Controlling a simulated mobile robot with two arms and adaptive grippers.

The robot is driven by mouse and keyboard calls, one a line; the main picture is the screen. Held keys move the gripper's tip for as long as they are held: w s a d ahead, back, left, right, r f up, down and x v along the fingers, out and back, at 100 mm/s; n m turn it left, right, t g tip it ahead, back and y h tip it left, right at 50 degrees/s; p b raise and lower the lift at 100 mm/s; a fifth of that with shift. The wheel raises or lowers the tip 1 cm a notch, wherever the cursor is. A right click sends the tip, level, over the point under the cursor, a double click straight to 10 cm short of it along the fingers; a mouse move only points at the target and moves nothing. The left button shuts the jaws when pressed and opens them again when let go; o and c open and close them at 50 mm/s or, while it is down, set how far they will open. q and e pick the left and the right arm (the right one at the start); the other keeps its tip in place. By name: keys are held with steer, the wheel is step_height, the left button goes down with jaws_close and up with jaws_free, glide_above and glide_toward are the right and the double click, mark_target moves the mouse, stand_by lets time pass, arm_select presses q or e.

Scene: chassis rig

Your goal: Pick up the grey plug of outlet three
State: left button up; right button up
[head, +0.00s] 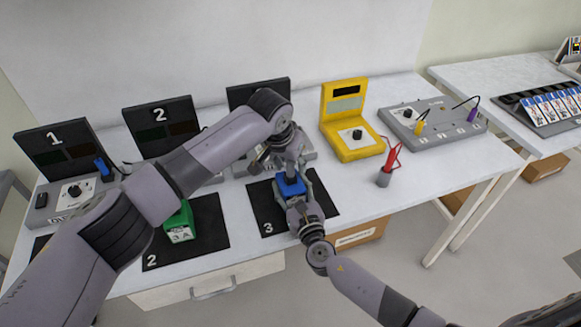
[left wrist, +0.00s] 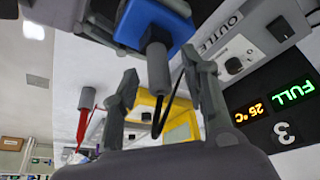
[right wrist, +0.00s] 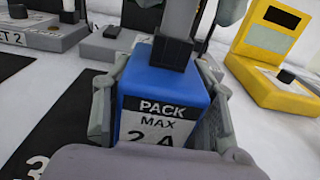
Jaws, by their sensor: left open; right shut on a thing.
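The grey plug (left wrist: 157,66), with a black cable, stands at the blue pack (left wrist: 172,22) in the left wrist view. My left gripper (left wrist: 165,88) is open, its fingers on either side of the plug with gaps. In the head view my left gripper (head: 287,160) is above the blue pack (head: 291,186) and hides most of the plug. My right gripper (right wrist: 160,110) is shut on the pack, labelled "PACK MAX 2 A", from both sides. The pack is upright at mat 3 (head: 262,205). Outlet three's display (left wrist: 268,112) reads FULL and 25 °C.
A green pack (head: 180,222) stands on mat 2 (head: 212,238). A yellow meter (head: 352,140), a red probe in a grey holder (head: 384,179) and a grey socket unit (head: 435,125) stand to the right. The table front right of mat 3 is clear.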

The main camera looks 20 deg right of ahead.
arm_select(q)
jaws_close()
stand_by(0.4)
step_height(320, 180, up, 15)
stand_by(1.3)
stand_by(0.3)
arm_select(e)
steer(key=o, duration=1.6)
steer(key=shift+o, duration=0.2)
